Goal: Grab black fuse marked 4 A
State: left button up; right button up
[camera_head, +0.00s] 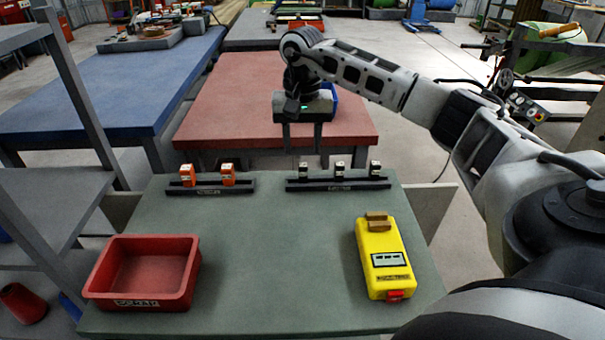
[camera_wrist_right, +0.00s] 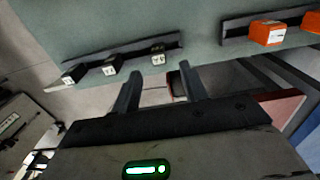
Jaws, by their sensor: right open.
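Three black fuses stand upright in a dark rail (camera_head: 338,185) at the table's far edge: a left one (camera_head: 303,171), a middle one (camera_head: 339,171) and a right one (camera_head: 375,169). Their white labels are too small to read, so I cannot tell which is 4 A. My right gripper (camera_head: 305,152) is open and empty, fingers pointing down, behind and above the left black fuse. In the right wrist view, that fuse (camera_wrist_right: 158,57) lies just beyond the open fingertips (camera_wrist_right: 160,74), apart from them. My left gripper is out of view.
Two orange fuses (camera_head: 187,175) (camera_head: 228,174) stand in another rail (camera_head: 210,190) to the left. A red bin (camera_head: 140,300) sits front left, and a yellow tester (camera_head: 374,238) sits on the right. The green table's middle (camera_head: 275,260) is clear.

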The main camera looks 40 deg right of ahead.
aim_at(303, 164)
jog(key=shift+d+f, duration=0.1)
jog(key=shift+f, duration=3.5)
grip_shut()
